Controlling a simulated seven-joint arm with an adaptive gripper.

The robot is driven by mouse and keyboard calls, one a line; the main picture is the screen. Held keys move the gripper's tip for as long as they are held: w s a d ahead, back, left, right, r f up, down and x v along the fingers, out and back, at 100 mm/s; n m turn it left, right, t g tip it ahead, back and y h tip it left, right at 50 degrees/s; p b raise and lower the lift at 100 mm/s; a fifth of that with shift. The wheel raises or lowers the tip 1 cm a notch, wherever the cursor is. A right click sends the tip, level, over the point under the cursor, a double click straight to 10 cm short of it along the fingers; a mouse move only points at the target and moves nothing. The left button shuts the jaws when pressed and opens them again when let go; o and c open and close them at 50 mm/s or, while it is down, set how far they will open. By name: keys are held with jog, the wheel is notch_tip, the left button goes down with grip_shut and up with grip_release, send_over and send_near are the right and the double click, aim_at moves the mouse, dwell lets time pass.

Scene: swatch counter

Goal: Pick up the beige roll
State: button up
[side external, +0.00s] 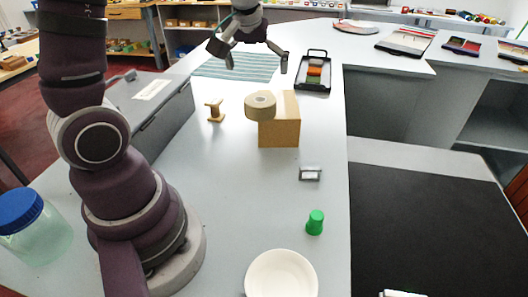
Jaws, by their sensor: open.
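The beige roll (261,106) is a round roll of tape or ribbon with a hole in its middle. It appears at the top left of a tan cardboard box (281,133), overlapping it in the picture; whether it rests on the box or stands in front of it I cannot tell. My gripper (256,67) is open and empty, with its two fingers spread wide. It shows above and behind the roll in the picture, apart from it, over the striped cloth.
A wooden spool (215,112) stands left of the box. A grey case (165,115) lies farther left. A striped cloth (262,67) and a black swatch tray (314,73) lie behind. A small frame (310,174), green cup (315,222) and white bowl (281,277) are in front.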

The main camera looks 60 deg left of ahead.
aim_at(260, 100)
jog(key=x, duration=1.1)
jog(key=shift+s+a, duration=0.2)
jog(key=shift+s, duration=0.05)
jog(key=shift+r, duration=0.1)
jog(key=c, duration=1.1)
